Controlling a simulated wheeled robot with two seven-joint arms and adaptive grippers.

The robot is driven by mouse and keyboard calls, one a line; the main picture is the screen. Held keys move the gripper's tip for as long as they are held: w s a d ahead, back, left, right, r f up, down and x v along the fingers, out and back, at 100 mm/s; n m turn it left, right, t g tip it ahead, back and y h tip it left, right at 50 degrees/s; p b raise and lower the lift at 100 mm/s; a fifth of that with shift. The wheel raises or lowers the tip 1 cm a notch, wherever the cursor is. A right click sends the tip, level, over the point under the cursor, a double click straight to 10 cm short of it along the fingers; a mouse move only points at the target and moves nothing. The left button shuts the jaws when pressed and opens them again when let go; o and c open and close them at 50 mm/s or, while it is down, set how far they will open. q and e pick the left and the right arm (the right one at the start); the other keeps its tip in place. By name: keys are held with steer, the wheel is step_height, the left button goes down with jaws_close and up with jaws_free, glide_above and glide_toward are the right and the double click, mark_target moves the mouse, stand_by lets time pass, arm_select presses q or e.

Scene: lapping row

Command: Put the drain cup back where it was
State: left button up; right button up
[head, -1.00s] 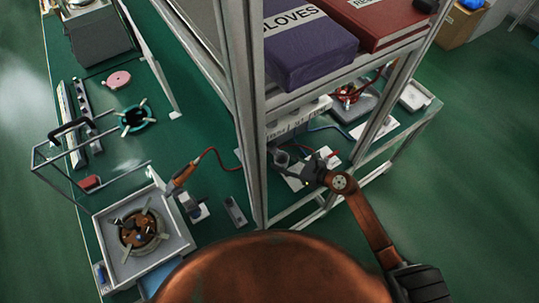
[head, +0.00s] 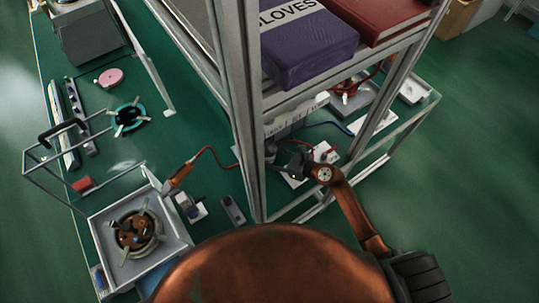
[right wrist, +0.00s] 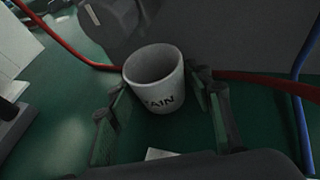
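The drain cup (right wrist: 154,84) is a pale grey cup with dark lettering, partly readable as "AIN". In the right wrist view it sits between the two fingers of my right gripper (right wrist: 160,92), which close in against its two sides. Its open mouth faces up towards the camera and looks empty. In the head view my right gripper (head: 286,163) is beside the front post of the shelf frame, low under the shelf. The cup cannot be made out there; the post and gripper seem to hide it. My left gripper is out of view.
The metal shelf post (head: 252,120) stands close left of my right gripper. A purple gloves box (head: 305,45) and red binder (head: 388,18) lie on the shelf above. Red (right wrist: 268,82) and blue (right wrist: 300,105) cables run near the cup. A lapping machine (head: 138,232) stands left.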

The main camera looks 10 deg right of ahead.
steer(key=shift+o, duration=0.6)
steer(key=shift+r, duration=0.2)
steer(key=v, duration=1.2)
steer(key=shift+p, duration=0.4)
